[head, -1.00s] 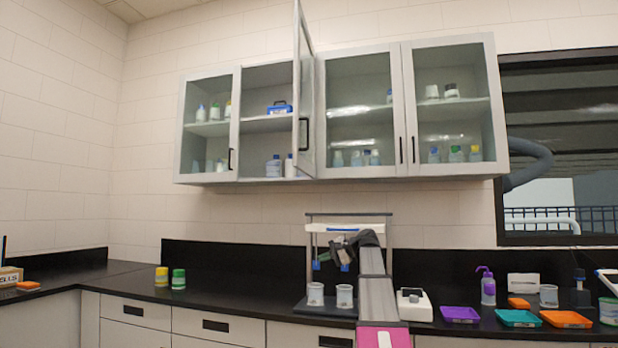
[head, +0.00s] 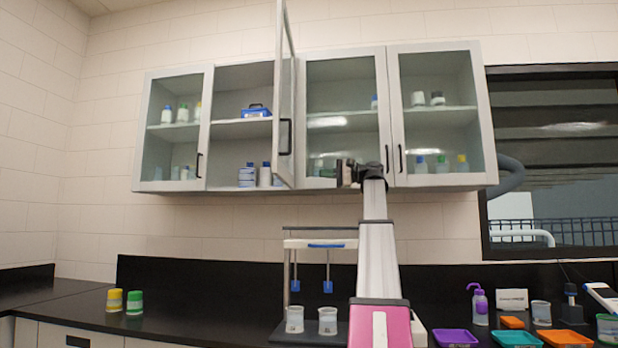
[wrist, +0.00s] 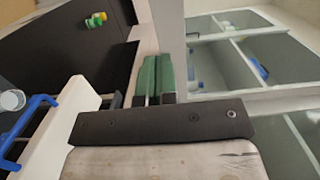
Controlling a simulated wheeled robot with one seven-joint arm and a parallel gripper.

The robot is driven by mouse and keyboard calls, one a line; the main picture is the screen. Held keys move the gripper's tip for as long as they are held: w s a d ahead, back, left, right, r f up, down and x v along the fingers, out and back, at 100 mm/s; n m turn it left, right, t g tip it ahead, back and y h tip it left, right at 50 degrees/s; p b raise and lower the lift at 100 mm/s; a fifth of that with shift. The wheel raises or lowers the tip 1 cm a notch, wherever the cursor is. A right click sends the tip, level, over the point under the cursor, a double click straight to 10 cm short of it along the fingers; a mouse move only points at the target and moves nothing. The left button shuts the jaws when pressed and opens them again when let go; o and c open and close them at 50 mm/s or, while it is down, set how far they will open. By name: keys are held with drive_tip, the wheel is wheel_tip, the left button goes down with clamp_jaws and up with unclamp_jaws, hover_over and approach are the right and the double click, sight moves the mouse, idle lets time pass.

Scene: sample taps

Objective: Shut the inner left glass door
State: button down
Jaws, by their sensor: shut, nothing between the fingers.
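The inner left glass door (head: 286,60) stands wide open in the head view, swung out toward me and seen nearly edge-on. Its black handle (head: 285,136) is on its near edge. The compartment behind it is open, with a blue caddy (head: 256,111) on the shelf and bottles (head: 265,175) below. My gripper (head: 345,173) is raised to the cabinet's lower edge, right of the open door and apart from it in the picture. In the wrist view its green fingers (wrist: 155,77) are together and empty. The door's handle cannot be made out there.
The other glass doors, such as the outer left one (head: 175,130) and the outer right one (head: 440,120), are shut. Below are a stand (head: 320,244) with two beakers, yellow and green jars (head: 134,302), and coloured trays (head: 515,339) on the black counter. The wall between cabinet and counter is clear.

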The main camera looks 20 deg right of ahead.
sight(283, 174)
drive_tip(key=x, duration=1.2)
drive_tip(key=shift+w+a, duration=0.25)
drive_tip(key=shift+a, duration=0.1)
drive_tip(key=shift+a, duration=0.1)
